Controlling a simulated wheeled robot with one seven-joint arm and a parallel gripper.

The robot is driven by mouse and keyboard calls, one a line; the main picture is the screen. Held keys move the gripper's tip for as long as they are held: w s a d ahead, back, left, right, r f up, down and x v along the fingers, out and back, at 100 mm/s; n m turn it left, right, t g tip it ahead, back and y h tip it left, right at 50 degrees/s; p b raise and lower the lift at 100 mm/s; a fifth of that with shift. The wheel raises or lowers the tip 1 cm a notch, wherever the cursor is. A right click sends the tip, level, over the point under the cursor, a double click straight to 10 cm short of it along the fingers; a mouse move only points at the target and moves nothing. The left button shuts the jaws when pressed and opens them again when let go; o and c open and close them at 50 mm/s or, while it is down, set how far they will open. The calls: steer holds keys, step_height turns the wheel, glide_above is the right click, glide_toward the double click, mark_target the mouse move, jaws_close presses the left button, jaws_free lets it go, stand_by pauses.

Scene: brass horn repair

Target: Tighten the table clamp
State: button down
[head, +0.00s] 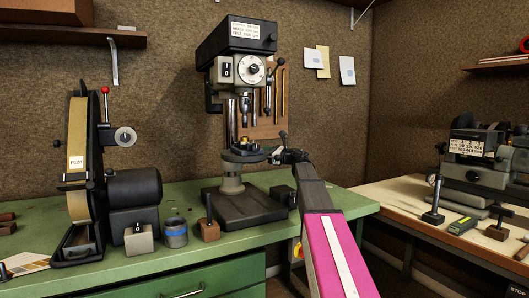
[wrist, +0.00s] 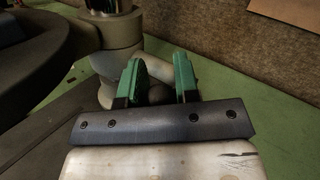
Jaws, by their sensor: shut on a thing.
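The drill press (head: 240,80) stands on the green bench. Its round work table (head: 243,156) sits partway up the column, and in the wrist view the table's dark underside or edge (wrist: 35,55) fills the upper left. My gripper (head: 278,157) reaches in from the right beside the table. In the wrist view its two green fingers (wrist: 159,68) are closed around a pale grey rounded part (wrist: 157,72) by the column (wrist: 112,30), which seems to be the table clamp. The fingers hide much of it, so I cannot tell how the clamp is turned.
A belt sander (head: 78,160) stands left of the press. A blue-banded cup (head: 176,234) and a small brown block (head: 209,231) stand at the press's dark base (head: 247,207). A pale table (head: 400,205) with a machine (head: 475,160) is at the right.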

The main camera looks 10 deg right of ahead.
steer(key=shift+s+d+f+n+t+y, duration=0.1)
steer(key=shift+s+f+n+t+y, duration=0.2)
steer(key=shift+f+n+y, duration=0.3)
steer(key=shift+s+d+f+n+t+y, duration=0.1)
steer(key=shift+s+f+n+t+y, duration=0.15)
steer(key=shift+f+n+y, duration=0.3)
steer(key=c, duration=0.9)
jaws_free()
steer(key=shift+o, duration=0.2)
steer(key=shift+r, duration=0.1)
steer(key=v, duration=1)
steer(key=shift+s+d, duration=0.25)
steer(key=shift+d, duration=0.05)
